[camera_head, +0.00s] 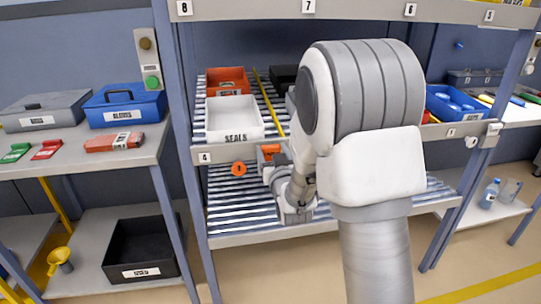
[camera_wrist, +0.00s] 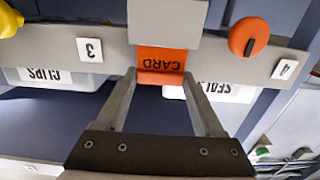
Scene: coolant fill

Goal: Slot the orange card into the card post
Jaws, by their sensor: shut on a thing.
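The orange card (camera_wrist: 162,62), lettered CARD, is held between the two fingertips of my gripper (camera_wrist: 161,78) in the wrist view. The fingers grip it by its two side edges. A grey block (camera_wrist: 168,14), which looks like the card post, stands on the shelf rail directly against the card's far edge. I cannot tell whether the card is inside a slot or only in front of it. In the head view the card (camera_head: 270,150) shows as a small orange patch at the rail, partly hidden by my arm.
A round orange knob (camera_wrist: 255,37) sits on the shelf rail (camera_wrist: 215,55) beside the block, between plates 3 and 4. A yellow knob (camera_wrist: 8,20) is at the left. The white SEALS bin (camera_head: 233,118) stands on the rollers above the rail.

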